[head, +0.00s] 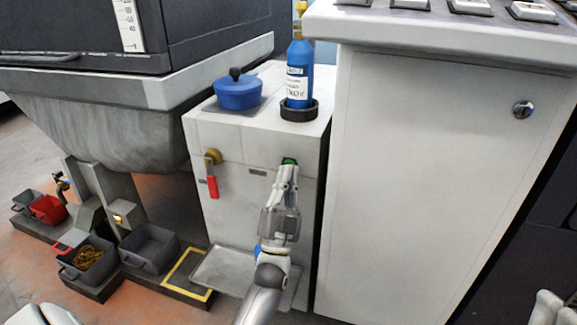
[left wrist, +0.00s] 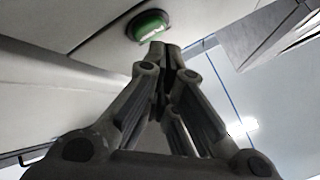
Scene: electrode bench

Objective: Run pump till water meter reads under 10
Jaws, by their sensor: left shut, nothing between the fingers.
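A green button (head: 289,161) sits on the front of the white cabinet (head: 235,215). It also shows in the left wrist view (left wrist: 150,26). My left gripper (head: 288,170) is shut and empty, its tips just below the button. In the left wrist view the closed fingertips (left wrist: 160,46) are close under the button; I cannot tell whether they touch it. A white scale with dark marks (head: 128,25) is on the dark tank at the top left; its top is cut off and I cannot read a level. A pale part of my right arm or gripper (head: 550,308) shows at the bottom right.
A brass tap with a red handle (head: 212,180) is left of the button. A blue pot (head: 237,92) and a blue bottle (head: 299,70) stand on the cabinet. A tall white console (head: 430,170) stands to the right. Grey bins (head: 149,246) stand low at the left.

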